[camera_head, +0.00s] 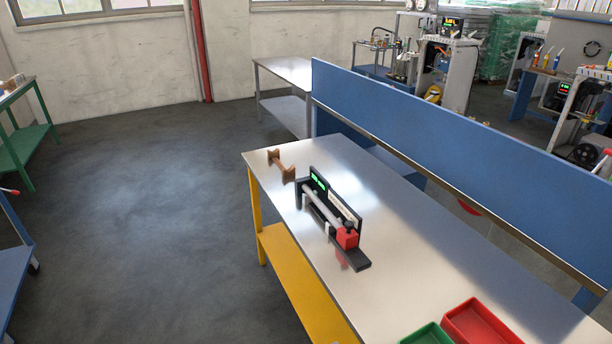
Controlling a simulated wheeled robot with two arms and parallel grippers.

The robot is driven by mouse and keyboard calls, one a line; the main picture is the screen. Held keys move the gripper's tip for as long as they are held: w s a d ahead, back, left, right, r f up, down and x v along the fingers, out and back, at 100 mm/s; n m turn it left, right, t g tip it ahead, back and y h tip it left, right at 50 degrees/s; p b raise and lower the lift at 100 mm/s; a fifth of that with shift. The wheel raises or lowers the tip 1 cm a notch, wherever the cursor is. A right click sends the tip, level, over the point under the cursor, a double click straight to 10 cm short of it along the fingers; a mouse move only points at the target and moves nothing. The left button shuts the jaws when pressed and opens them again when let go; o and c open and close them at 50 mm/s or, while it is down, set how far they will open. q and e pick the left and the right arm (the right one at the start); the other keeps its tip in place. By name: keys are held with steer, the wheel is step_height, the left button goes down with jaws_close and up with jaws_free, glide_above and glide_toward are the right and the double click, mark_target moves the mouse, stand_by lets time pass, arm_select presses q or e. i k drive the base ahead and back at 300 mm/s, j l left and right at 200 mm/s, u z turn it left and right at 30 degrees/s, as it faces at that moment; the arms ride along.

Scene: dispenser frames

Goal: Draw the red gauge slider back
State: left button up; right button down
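The gauge (318,205) stands on the metal-topped table, a long black device running from back left to front right. It has a black back panel with a small green display (319,180) at its far end. A light cylindrical bar lies along it. The red slider (347,237) sits near the front right end of the gauge, just before the bare end of its black base (352,260). Neither of my grippers shows in the head view.
A brown dumbbell-shaped piece (281,166) lies behind the gauge at the table's far left. A red bin (478,325) and a green bin (428,335) stand at the front. A blue partition (440,130) runs along the right. The table top (420,240) between is clear.

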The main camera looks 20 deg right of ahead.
mark_target(346, 236)
steer(key=j, duration=0.4)
steer(key=i+j, duration=0.15)
steer(key=j, duration=0.3)
steer(key=j+z, duration=1.15)
steer(key=z, duration=0.2)
steer(key=k+j, duration=0.05)
